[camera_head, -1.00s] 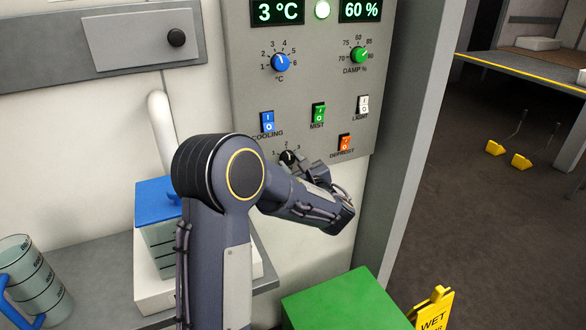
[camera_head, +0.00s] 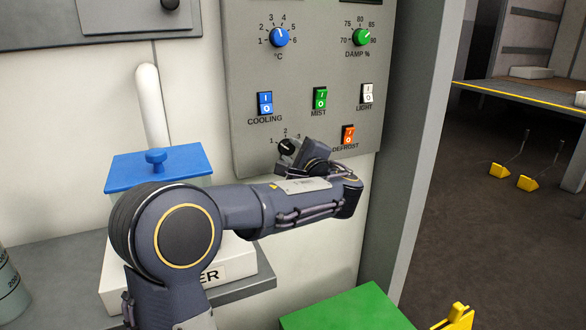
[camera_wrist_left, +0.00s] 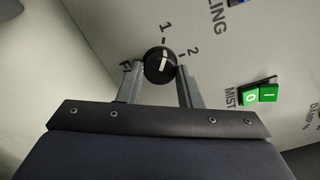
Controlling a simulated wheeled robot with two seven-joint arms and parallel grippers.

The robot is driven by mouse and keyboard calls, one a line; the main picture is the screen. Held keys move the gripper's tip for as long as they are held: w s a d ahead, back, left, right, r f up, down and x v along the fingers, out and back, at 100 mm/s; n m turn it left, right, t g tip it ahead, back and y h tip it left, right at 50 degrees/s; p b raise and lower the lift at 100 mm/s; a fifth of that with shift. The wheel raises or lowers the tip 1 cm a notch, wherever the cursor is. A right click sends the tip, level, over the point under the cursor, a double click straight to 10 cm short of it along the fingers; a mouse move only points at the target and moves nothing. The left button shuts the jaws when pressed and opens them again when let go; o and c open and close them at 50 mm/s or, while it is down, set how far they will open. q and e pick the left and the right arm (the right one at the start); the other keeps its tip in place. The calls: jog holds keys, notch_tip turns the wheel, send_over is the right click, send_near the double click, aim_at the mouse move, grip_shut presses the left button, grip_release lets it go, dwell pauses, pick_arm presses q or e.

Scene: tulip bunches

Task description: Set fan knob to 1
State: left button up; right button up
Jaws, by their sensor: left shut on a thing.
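The fan knob is a small round black knob (camera_head: 286,147) with a white pointer line, low on the grey control panel. Its scale marks 1, 2 and 3 show in the head view. My left gripper (camera_head: 293,152) is at the knob and partly covers its lower right side. In the left wrist view the fan knob (camera_wrist_left: 159,65) sits between the two fingers of my left gripper (camera_wrist_left: 158,70), which is shut on it. The pointer lies roughly toward the 1 mark; its exact alignment is hard to tell. The fan label is mostly hidden. My right gripper is not in view.
The grey panel (camera_head: 238,95) also has a blue temperature knob (camera_head: 279,37), a green damp knob (camera_head: 361,37), and cooling, mist, light and defrost switches. The orange defrost switch (camera_head: 348,135) is close to my left wrist. A blue-lidded container (camera_head: 185,165) stands at left.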

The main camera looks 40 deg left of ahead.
pick_arm(q)
jog(key=shift+f+n+b, duration=0.1)
jog(key=shift+n+b, duration=0.7)
jog(key=shift+b, duration=0.15)
jog(key=o, duration=1)
jog(key=v, duration=0.8)
jog(key=shift+p, duration=0.4)
